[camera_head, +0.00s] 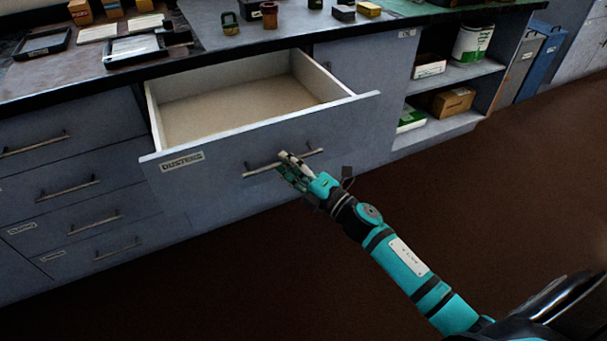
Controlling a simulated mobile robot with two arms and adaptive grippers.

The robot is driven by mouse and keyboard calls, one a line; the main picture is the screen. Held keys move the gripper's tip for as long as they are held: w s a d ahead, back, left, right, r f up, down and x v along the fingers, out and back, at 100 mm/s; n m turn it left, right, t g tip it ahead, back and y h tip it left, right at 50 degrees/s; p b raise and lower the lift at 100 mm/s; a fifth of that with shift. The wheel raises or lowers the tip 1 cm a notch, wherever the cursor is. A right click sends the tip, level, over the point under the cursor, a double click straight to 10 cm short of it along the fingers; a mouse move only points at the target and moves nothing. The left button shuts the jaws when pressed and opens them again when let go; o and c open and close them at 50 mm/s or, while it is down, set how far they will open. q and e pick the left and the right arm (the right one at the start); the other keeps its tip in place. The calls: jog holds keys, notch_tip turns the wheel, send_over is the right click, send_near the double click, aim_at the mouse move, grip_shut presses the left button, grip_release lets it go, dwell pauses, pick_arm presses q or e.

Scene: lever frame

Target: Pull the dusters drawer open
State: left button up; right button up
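The dusters drawer (222,172) stands pulled out from the grey cabinet, and its label (182,161) reads "DUSTERS". Its inside is pale and looks empty. A bar handle (262,168) runs across the drawer front. My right gripper (287,160) is at the middle of this handle, with its fingers around or against the bar. The fingers are small and partly hidden by the hand, so I cannot tell how firmly they close. My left gripper is not in view.
Several shut drawers (68,188) with bar handles are at the left. The worktop above holds trays (135,48), padlocks and small boxes. Open shelves (455,75) with a tub (472,44) and boxes are at the right. The brown floor (450,210) in front is clear.

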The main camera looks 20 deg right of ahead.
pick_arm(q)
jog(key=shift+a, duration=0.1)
pick_arm(e)
jog(key=v, duration=1.1)
jog(key=shift+r, duration=0.15)
